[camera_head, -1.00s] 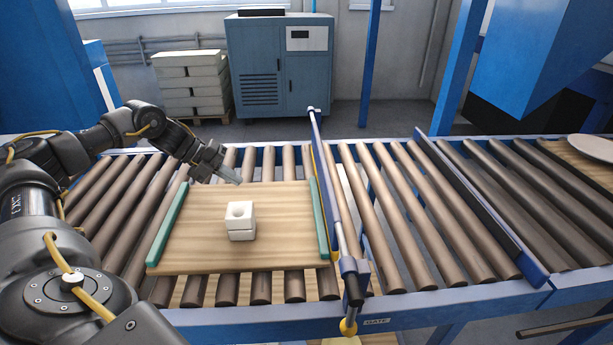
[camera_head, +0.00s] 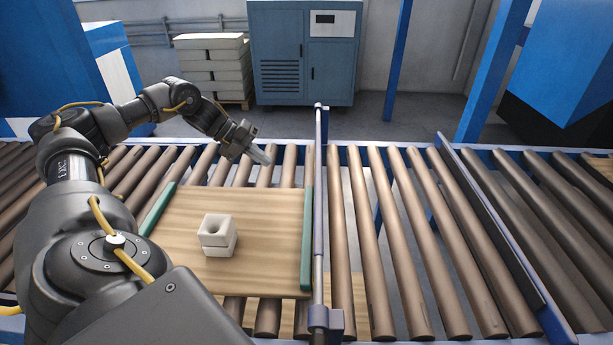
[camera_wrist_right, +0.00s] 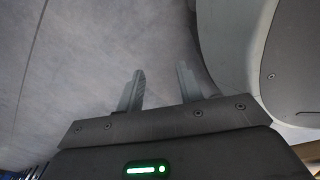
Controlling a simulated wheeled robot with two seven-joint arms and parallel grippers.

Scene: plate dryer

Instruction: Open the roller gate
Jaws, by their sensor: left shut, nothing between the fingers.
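The roller gate is a long blue-grey bar (camera_head: 318,215) running front to back across the roller conveyor in the head view. Its front mount sits at the bottom edge of the picture; anything nearer is cut off. My right gripper (camera_wrist_right: 160,82) is open and empty in the right wrist view, over grey floor.
Bare rollers (camera_head: 400,240) lie right of the bar, up to a blue divider rail (camera_head: 505,235). A blue cabinet (camera_head: 303,60) and stacked pale slabs (camera_head: 212,65) stand behind the conveyor. Blue posts (camera_head: 493,70) rise at the back right.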

